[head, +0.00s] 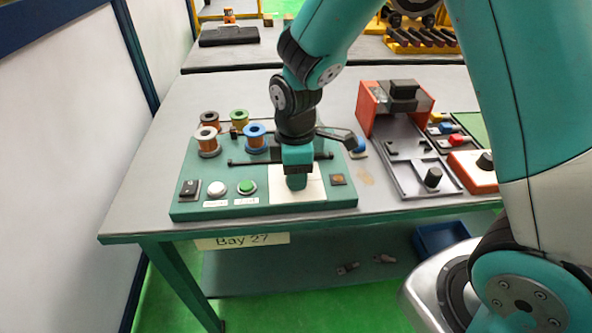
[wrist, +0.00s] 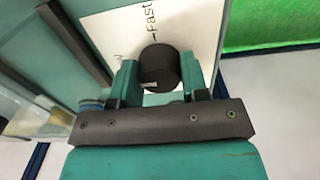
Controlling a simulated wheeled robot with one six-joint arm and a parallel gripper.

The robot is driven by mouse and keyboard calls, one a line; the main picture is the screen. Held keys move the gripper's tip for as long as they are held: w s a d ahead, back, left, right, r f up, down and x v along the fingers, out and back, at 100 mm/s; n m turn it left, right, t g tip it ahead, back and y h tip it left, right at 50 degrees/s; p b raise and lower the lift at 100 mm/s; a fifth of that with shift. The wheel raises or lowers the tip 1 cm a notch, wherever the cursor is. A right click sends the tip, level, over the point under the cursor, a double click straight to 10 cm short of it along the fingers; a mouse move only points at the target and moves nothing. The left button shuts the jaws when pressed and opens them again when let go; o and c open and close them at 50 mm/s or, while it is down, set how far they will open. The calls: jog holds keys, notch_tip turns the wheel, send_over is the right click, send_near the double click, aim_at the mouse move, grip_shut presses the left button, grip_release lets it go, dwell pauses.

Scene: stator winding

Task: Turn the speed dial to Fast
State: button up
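The speed dial (wrist: 160,66) is a round black knob on a white plate (wrist: 95,28). In the wrist view it sits between the two teal fingers of my gripper (wrist: 160,80), which appear to touch it on both sides. The word "Fast" and a short tick mark are printed on the plate just beyond the knob. Another label beside it is mostly hidden. A small pale mark shows on the knob's near side. In the head view my gripper (head: 297,182) points down at the white plate (head: 317,188) and hides the dial.
The green panel (head: 225,208) carries a white button (head: 216,188), a green button (head: 246,187), a black switch (head: 189,187) and several wire spools (head: 207,137). A thin dark bar (head: 248,163) runs behind the gripper. A grey fixture (head: 415,165) stands at right.

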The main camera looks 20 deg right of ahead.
jog(key=shift+m, duration=0.3)
jog(key=m+p, duration=0.1)
jog(key=m, duration=0.3)
jog(key=shift+r+p, duration=0.1)
jog(key=shift+p, duration=0.3)
jog(key=m+p, duration=0.1)
jog(key=m, duration=0.4)
jog(key=m+p, duration=0.1)
jog(key=m, duration=0.3)
jog(key=shift+m+p, duration=0.35)
jog(key=shift+m, duration=1.75)
jog(key=o, duration=0.9)
